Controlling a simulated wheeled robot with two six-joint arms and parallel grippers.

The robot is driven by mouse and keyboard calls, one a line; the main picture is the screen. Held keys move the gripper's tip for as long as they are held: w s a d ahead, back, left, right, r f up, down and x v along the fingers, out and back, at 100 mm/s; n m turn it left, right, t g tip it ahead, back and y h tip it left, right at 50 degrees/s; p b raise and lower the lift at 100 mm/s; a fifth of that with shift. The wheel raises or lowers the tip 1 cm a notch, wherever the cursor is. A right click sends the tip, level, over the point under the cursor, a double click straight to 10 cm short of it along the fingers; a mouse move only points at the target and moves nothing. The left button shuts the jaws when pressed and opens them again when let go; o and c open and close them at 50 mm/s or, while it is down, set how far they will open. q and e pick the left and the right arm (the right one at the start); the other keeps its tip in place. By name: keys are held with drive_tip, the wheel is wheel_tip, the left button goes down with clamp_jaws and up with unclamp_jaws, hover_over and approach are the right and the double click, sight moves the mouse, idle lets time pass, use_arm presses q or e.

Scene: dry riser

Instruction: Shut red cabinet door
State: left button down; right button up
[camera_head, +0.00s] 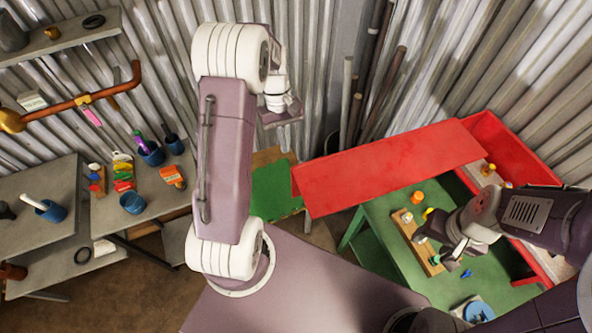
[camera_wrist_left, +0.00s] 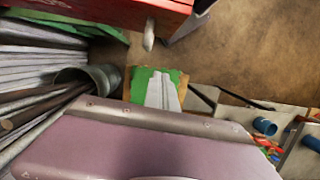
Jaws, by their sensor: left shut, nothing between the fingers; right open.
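The red cabinet (camera_head: 506,141) stands at the right against the corrugated wall. Its red door (camera_head: 390,165) stands open, reaching left from the cabinet over the green bench. My left gripper (camera_head: 283,115) is shut and empty, to the left of the door's free end and apart from it.
The green bench (camera_head: 385,222) holds a wooden rack (camera_head: 418,243), an orange jar (camera_head: 417,197) and a blue bowl (camera_head: 478,312). Pipes (camera_head: 375,90) lean in the corner behind the door. Grey tables (camera_head: 150,200) with cups stand at the left.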

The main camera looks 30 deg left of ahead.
sight(292, 179)
use_arm(q)
drive_tip(key=shift+s+d+f+p, duration=0.75)
drive_tip(key=shift+s+d+f, duration=0.05)
drive_tip(key=shift+f, duration=0.75)
drive_tip(key=shift+s+d+f+p, duration=0.7)
drive_tip(key=shift+s+d+f, duration=0.05)
drive_tip(key=shift+f, duration=0.8)
drive_tip(key=shift+s+d+f+p, duration=0.75)
drive_tip(key=shift+s+d+f, duration=0.05)
drive_tip(key=shift+f, duration=0.75)
use_arm(e)
drive_tip(key=shift+s+r, duration=0.1)
drive_tip(key=shift+r, duration=2.2)
